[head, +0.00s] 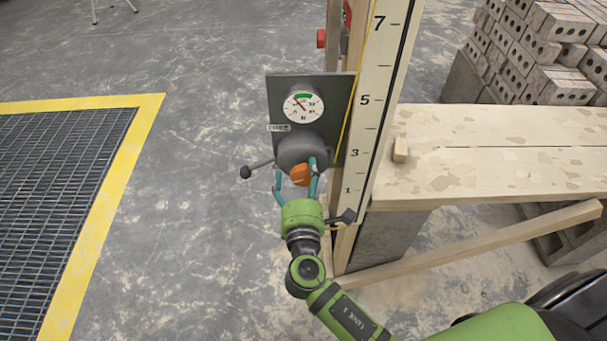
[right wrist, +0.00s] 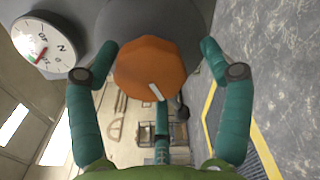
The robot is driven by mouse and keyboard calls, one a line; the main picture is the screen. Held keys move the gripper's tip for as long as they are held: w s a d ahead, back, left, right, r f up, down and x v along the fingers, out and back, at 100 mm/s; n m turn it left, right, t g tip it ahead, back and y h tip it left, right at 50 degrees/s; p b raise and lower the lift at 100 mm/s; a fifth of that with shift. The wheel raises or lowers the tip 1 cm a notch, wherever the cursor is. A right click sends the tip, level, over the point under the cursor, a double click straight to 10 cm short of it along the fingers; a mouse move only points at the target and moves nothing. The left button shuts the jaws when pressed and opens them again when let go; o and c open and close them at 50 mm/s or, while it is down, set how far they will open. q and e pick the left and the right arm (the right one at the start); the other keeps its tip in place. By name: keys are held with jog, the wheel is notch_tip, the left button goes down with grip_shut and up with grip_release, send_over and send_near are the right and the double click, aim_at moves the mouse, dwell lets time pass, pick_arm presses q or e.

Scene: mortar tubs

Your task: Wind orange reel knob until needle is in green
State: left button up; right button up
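The orange reel knob (head: 300,174) sits on the front of a grey round reel housing (head: 296,149) on a dark panel. In the right wrist view the knob (right wrist: 150,66) has a pale mark low on its face. Above it is a white round gauge (head: 303,107) with a green band at the top; its red needle points up and left, apparently left of the band's middle. My right gripper (head: 296,180) is open, its teal fingers around the knob. In the right wrist view a gap shows at the right finger; contact at the left is unclear. My left gripper is out of view.
A black-knobbed lever (head: 246,172) sticks out left of the reel. A numbered board (head: 378,100) stands just right of the panel, beside a plank bench (head: 480,150). Bricks (head: 535,50) are stacked at the back right. A yellow-edged floor grate (head: 60,180) is at left.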

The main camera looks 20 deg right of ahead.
jog(key=shift+r, duration=0.15)
jog(key=shift+d, duration=0.1)
jog(key=shift+s, duration=0.15)
jog(key=v, duration=1.1)
jog(key=shift+s, duration=0.3)
dwell(0.5)
